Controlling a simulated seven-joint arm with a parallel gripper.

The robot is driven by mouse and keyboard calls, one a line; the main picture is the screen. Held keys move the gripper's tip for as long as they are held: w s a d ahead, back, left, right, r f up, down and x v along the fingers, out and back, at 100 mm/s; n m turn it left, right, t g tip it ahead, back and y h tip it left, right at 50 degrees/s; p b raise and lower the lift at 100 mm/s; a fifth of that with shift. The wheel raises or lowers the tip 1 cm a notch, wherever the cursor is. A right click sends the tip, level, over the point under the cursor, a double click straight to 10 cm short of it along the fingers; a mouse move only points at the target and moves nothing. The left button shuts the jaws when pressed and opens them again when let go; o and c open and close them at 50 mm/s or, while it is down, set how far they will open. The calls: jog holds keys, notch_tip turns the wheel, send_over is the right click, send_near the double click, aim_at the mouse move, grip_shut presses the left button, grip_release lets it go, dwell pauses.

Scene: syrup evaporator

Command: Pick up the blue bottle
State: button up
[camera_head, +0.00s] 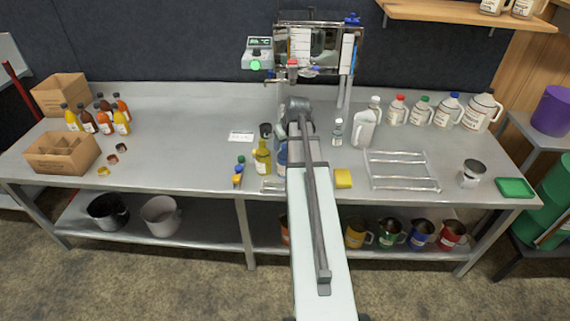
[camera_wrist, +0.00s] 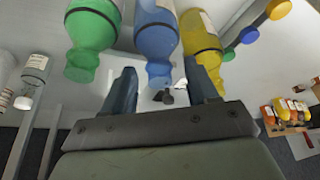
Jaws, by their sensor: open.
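The blue bottle (camera_wrist: 157,38) is in the upper middle of the wrist view, its narrow neck pointing down in the picture. In the head view only a strip of it (camera_head: 282,154) shows beside my arm. My gripper (camera_wrist: 160,70) is open, with one dark finger on each side of the bottle's neck in the wrist picture. Gaps show between neck and fingers; I cannot tell the depth between them. A green bottle (camera_wrist: 90,38) is left of the blue one and a yellow bottle (camera_wrist: 202,38) right of it. The yellow one also shows in the head view (camera_head: 262,161).
A yellow sponge-like block (camera_head: 343,178) and a wire rack (camera_head: 402,171) are right of my arm. A filling machine (camera_head: 315,45) stands behind.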

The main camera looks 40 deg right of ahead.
jog(key=shift+w+f, duration=0.15)
jog(key=shift+f, duration=0.1)
jog(key=shift+c, duration=0.2)
grip_shut()
dwell(0.4)
